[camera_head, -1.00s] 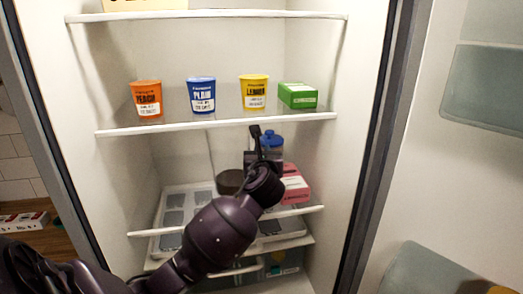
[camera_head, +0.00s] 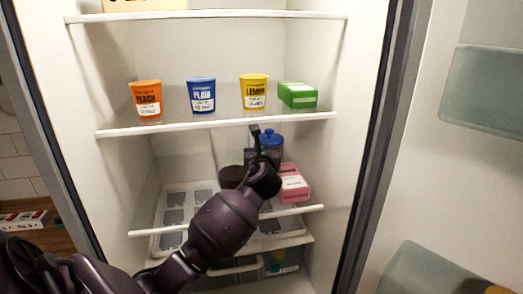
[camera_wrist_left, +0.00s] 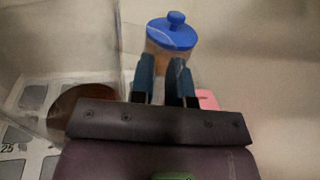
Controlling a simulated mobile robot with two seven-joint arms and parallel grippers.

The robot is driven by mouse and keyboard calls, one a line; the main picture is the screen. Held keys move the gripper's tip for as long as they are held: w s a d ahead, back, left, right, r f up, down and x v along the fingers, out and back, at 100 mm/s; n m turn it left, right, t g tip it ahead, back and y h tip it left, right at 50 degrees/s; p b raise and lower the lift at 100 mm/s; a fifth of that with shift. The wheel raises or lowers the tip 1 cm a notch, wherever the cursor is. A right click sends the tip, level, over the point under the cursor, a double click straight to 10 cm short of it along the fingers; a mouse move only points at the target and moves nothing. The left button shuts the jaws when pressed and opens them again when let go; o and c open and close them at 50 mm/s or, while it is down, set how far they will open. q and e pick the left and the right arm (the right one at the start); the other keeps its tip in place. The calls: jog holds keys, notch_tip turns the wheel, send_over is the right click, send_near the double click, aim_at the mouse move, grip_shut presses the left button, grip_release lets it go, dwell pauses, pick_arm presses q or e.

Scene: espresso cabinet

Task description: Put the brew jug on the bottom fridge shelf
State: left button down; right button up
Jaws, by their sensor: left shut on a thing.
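The brew jug has a blue lid (camera_head: 270,138) and stands upright inside the fridge, below the shelf with the cups. In the left wrist view its clear body with tan contents shows under the blue lid (camera_wrist_left: 172,33). My left gripper (camera_head: 257,143) is at the near side of the jug, shut on it; its dark fingers also show in the left wrist view (camera_wrist_left: 164,82). The grip point and the jug's base are hidden. The bottom shelf's white front edge (camera_head: 300,210) runs below; I cannot tell whether the jug touches the shelf. My right gripper is not in view.
A pink box (camera_head: 294,185) stands right of the jug, and a dark brown round thing (camera_head: 232,177) is close on its left. A white tray with grey cells (camera_head: 172,197) lies at the lower left. The cup shelf's edge (camera_head: 200,126) is just above the gripper.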

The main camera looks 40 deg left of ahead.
pick_arm(q)
jog(key=c, duration=1.1)
grip_release()
jog(key=shift+f, duration=0.1)
jog(key=b+v, duration=0.1)
jog(key=v, duration=1.1)
jog(key=shift+s+d, duration=0.1)
